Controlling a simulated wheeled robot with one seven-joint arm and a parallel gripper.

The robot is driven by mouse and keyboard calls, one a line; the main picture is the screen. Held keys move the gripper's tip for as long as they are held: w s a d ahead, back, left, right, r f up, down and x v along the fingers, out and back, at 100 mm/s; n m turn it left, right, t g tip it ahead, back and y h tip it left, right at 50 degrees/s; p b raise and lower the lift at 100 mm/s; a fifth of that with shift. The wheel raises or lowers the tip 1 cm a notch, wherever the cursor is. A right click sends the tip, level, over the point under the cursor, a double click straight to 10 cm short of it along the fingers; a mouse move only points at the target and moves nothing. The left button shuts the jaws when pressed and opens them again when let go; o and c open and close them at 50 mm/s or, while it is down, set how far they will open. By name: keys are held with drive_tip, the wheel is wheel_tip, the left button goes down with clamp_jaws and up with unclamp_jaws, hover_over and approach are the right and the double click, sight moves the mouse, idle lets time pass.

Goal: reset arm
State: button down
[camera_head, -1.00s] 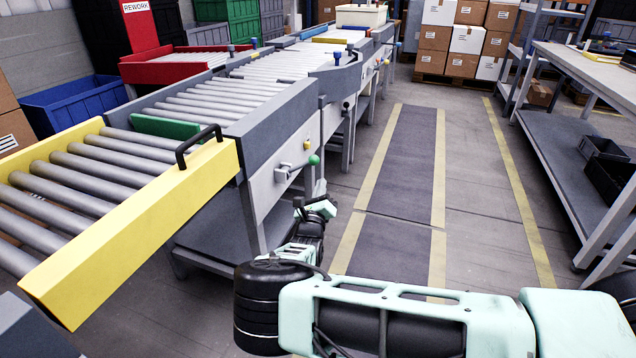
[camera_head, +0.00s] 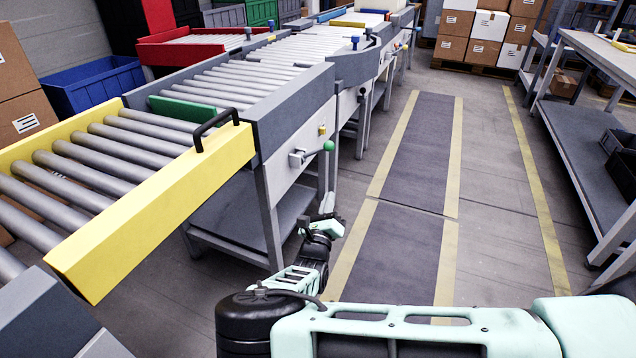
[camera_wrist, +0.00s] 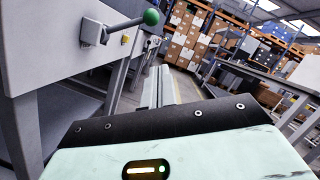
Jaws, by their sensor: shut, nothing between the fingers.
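My gripper (camera_wrist: 164,88) shows in the wrist view as two pale fingers lying together, shut and empty, pointing ahead over the floor. In the head view my gripper (camera_head: 326,208) is small and partly hidden by my wrist. It is at the right side of the conveyor frame, below the lever with the green knob (camera_head: 328,146). In the wrist view the green knob (camera_wrist: 151,17) is at upper left, apart from the fingers. My arm is bent, with its mint upper link across the bottom right of the head view.
A yellow roller gate (camera_head: 160,215) with a black handle joins the roller conveyor at left. A grey workbench (camera_head: 590,60) stands at right. The dark floor mat (camera_head: 412,150) between yellow lines is clear. Stacked cartons (camera_head: 475,35) stand at the back.

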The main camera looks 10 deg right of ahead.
drive_tip(key=s+d+r+m+g+h, duration=0.1)
drive_tip(key=s+d+m+g+h, duration=0.4)
drive_tip(key=s+d+m+g, duration=0.4)
drive_tip(key=s+a+r+m+g+y, duration=0.2)
drive_tip(key=s+m+g+y, duration=0.1)
drive_tip(key=s+m+g, duration=0.25)
drive_tip(key=s+a+r+m+g+y, duration=0.2)
drive_tip(key=s+a+m+g+y, duration=0.15)
drive_tip(key=s+m, duration=0.3)
drive_tip(key=s+a+r+m+y, duration=0.3)
drive_tip(key=s+r+m+y, duration=0.15)
drive_tip(key=s+r, duration=0.45)
drive_tip(key=s+a+r+m+y, duration=0.4)
drive_tip(key=s+r+m, duration=0.1)
drive_tip(key=s+r, duration=0.45)
wheel_tip(320, 180, up, 16)
drive_tip(key=p, duration=1.6)
drive_tip(key=shift+f+g, duration=0.15)
drive_tip(key=shift+g, duration=0.15)
